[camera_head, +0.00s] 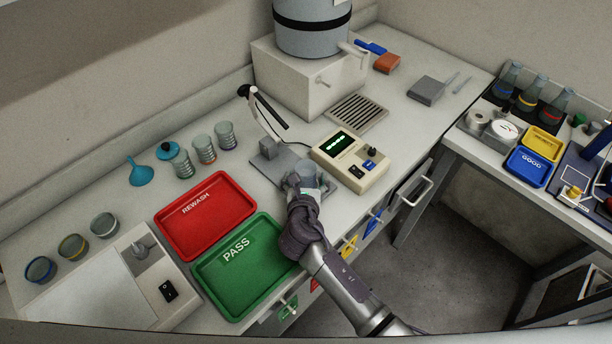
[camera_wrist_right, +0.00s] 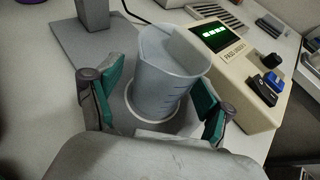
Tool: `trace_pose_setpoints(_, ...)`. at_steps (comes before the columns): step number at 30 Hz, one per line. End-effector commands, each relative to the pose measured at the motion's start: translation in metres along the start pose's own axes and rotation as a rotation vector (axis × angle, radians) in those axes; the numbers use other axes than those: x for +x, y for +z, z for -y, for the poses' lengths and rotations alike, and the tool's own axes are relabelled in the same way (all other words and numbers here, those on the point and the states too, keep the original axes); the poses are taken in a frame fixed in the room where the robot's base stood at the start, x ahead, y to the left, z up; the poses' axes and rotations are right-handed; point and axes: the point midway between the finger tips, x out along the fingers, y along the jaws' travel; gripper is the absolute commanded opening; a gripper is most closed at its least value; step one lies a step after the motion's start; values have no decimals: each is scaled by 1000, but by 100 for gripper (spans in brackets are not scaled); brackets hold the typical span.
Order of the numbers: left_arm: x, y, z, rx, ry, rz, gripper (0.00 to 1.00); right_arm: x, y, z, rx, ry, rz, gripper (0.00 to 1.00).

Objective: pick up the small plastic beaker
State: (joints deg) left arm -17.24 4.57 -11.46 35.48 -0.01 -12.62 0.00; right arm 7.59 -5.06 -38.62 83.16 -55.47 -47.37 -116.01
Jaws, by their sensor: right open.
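The small plastic beaker (camera_wrist_right: 168,75) is translucent, pale grey-blue, with a spout and volume marks. In the right wrist view it stands on a round pale spot of a grey stand's base (camera_wrist_right: 92,45). In the head view the beaker (camera_head: 305,168) is partly hidden by my right gripper (camera_head: 308,186). My right gripper, with teal finger pads (camera_wrist_right: 155,100), is open, with one finger on each side of the beaker. Gaps show between the pads and the beaker's wall. The beaker's lower near side is partly hidden by the gripper body. My left gripper is not in view.
A beige meter (camera_head: 350,160) with a green display stands close to the right of the beaker. A green PASS tray (camera_head: 240,285) and a red REWASH tray (camera_head: 205,228) lie to the left. Several beakers and a blue funnel (camera_head: 139,173) stand farther left.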

Motion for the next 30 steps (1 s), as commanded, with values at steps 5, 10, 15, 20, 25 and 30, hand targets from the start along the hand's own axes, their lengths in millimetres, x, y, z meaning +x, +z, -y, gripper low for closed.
trace_pose_setpoints(5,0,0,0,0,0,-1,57,6,0,0,1,0,-1,80)
trace_pose_setpoints(10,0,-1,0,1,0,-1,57,5,0,0,1,0,-1,72)
trace_pose_setpoints(15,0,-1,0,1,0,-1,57,5,0,0,1,0,-1,44)
trace_pose_setpoints(20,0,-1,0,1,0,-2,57,5,0,0,1,0,-1,17)
trace_pose_setpoints(25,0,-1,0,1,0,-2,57,5,0,0,1,0,0,13)
trace_pose_setpoints(30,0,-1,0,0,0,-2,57,5,1,0,1,0,0,13)
